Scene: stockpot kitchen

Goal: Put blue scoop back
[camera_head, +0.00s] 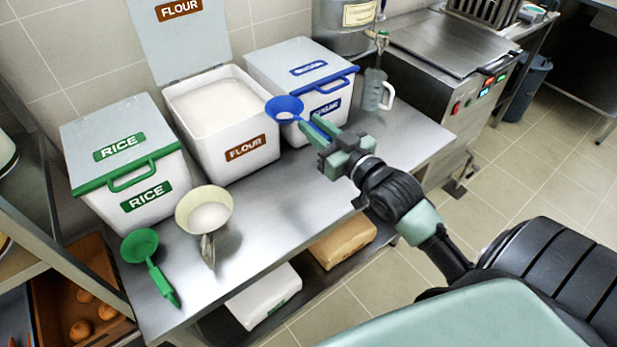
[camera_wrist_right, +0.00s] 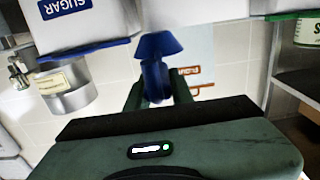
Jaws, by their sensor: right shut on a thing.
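My right gripper (camera_head: 322,132) is shut on the blue scoop (camera_head: 284,109) by its handle. It holds the scoop above the steel table, in front of the sugar bin, with the bowl pointing left toward the open flour bin. In the right wrist view the blue scoop (camera_wrist_right: 158,47) shows between the fingers (camera_wrist_right: 158,92). The sugar bin (camera_head: 272,66) is white with a blue handle and its lid is shut; its label also reads SUGAR in the right wrist view (camera_wrist_right: 72,8). My left gripper is not in view.
The flour bin (camera_head: 203,153) stands open with its lid (camera_head: 187,45) raised. The rice bin (camera_head: 122,140) is shut. A clear jug (camera_head: 374,92) stands right of the sugar bin.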

